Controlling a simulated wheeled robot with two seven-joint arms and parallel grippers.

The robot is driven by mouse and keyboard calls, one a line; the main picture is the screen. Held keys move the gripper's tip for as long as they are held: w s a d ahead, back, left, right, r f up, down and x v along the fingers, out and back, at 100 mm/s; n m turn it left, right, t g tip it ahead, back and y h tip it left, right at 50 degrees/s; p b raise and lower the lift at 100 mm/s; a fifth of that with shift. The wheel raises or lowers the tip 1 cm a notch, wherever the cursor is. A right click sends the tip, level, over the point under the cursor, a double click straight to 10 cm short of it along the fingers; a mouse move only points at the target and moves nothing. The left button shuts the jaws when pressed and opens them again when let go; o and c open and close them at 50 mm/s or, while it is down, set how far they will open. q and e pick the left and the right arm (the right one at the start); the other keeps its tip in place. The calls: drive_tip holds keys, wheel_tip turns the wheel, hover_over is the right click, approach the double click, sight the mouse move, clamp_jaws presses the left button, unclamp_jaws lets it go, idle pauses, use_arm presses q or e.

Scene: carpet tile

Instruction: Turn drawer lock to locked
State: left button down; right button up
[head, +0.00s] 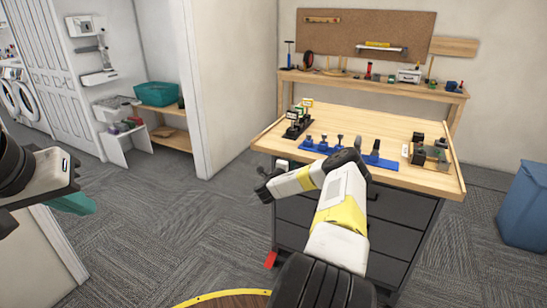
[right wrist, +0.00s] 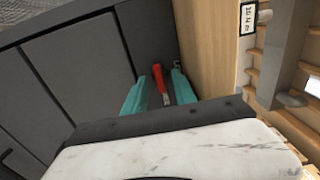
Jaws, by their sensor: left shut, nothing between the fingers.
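A red lever (right wrist: 160,80) stands out from the dark grey drawer cabinet (right wrist: 55,85), near its wooden top, in the right wrist view; I take it as the drawer lock's handle. The teal fingers of my right gripper (right wrist: 160,88) are apart, one on each side of the lever. I cannot tell if either touches it. In the head view my right arm reaches over to the cabinet's left front (head: 390,235), and its fingers and the lever are not clear there. My left gripper (head: 68,203) is at the far left, shut and empty, away from the cabinet.
The wooden bench top (head: 400,178) holds a blue rack (head: 380,163) and several small tools. A blue bin (head: 524,205) stands at the right. A red piece (head: 270,259) shows low by the cabinet's left edge. A round wooden edge with a yellow rim (head: 215,297) is in front.

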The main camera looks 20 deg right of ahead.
clamp_jaws()
drive_tip(key=shift+n, duration=0.3)
drive_tip(key=shift+f+n, duration=0.1)
drive_tip(key=shift+n, duration=8.6)
